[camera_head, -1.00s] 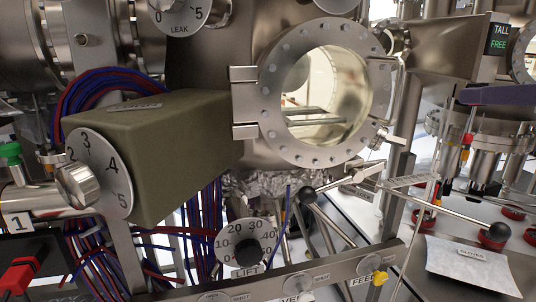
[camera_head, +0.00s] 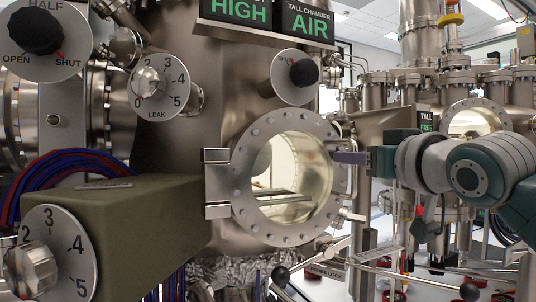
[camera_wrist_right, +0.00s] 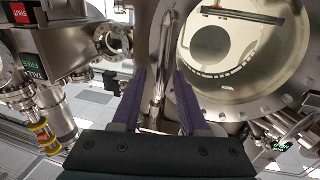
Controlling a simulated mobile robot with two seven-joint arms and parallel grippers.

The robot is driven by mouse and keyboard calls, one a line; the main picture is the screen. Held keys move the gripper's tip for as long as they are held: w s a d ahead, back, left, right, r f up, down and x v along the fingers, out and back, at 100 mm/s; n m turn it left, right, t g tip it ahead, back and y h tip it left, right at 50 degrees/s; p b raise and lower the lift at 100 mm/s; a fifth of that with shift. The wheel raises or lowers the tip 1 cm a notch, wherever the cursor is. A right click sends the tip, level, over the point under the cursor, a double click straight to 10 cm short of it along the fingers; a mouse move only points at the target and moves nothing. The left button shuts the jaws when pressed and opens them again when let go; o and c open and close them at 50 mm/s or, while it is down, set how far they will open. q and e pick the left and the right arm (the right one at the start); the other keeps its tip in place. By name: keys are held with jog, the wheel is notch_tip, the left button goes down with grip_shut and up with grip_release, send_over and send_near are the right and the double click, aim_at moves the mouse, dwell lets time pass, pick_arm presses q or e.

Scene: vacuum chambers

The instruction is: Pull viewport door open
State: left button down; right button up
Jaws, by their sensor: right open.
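The viewport door (camera_head: 241,197) is a round bolted steel flange with a glass window, hinged at its left side; it looks shut against the chamber. Its bar handle (camera_head: 354,184) stands on the right side of the flange. My right gripper (camera_head: 340,157) has purple fingers and reaches in from the right to the handle. In the right wrist view, the fingers (camera_wrist_right: 160,95) are apart, with the metal handle bar (camera_wrist_right: 164,58) running between them. I cannot tell whether either finger touches the bar. My left gripper is not in view.
An olive box (camera_head: 150,215) with a numbered dial (camera_head: 60,250) juts out left of the door. A LEAK dial (camera_head: 160,88) and a black knob (camera_head: 304,72) sit above. Ball-ended rods (camera_head: 400,272) stick out below. Another chamber (camera_head: 470,100) stands at the right.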

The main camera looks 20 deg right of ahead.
jog(key=shift+w, duration=0.35)
jog(key=shift+c, duration=0.2)
grip_shut()
dwell(1.0)
